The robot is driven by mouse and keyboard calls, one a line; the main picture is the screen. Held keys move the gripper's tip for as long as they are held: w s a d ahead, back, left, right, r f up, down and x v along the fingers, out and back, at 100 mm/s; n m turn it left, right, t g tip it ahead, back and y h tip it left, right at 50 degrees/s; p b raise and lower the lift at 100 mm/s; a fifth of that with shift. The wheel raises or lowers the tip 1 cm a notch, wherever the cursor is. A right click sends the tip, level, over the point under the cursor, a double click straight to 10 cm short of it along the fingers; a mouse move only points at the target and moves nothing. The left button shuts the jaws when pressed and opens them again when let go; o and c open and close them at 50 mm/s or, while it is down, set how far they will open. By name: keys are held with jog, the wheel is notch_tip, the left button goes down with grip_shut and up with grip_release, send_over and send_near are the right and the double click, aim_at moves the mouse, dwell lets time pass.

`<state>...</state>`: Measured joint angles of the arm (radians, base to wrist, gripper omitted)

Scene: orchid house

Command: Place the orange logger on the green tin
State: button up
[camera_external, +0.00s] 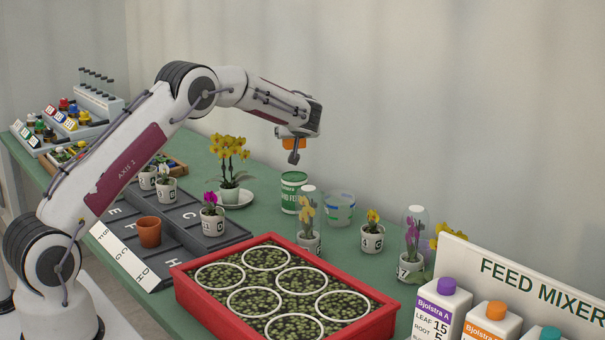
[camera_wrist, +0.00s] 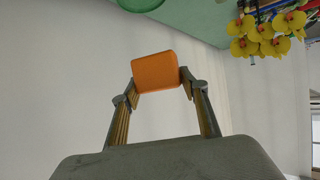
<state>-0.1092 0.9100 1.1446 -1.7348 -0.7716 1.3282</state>
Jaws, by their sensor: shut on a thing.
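My gripper (camera_external: 293,146) is shut on the orange logger (camera_external: 291,143) and holds it in the air. The logger also shows between the two fingers in the wrist view (camera_wrist: 156,72), as an orange block with rounded corners. The green tin (camera_external: 293,192), with a white band and lettering, stands upright on the green table below the gripper. In the external view the logger is above the tin with a clear gap between them. A green round edge at the top of the wrist view (camera_wrist: 140,4) looks like part of the tin, mostly cut off by the frame.
A yellow orchid (camera_external: 231,160) on a saucer stands left of the tin. A red tray (camera_external: 185,289) of seedlings lies in front.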

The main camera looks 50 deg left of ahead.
jog(key=shift+f, duration=2.05)
jog(key=shift+f, duration=0.1)
jog(key=shift+f, duration=1.75)
jog(key=shift+f, duration=0.1)
jog(key=o, duration=1.2)
jog(key=shift+c, duration=0.2)
jog(key=shift+d, duration=0.1)
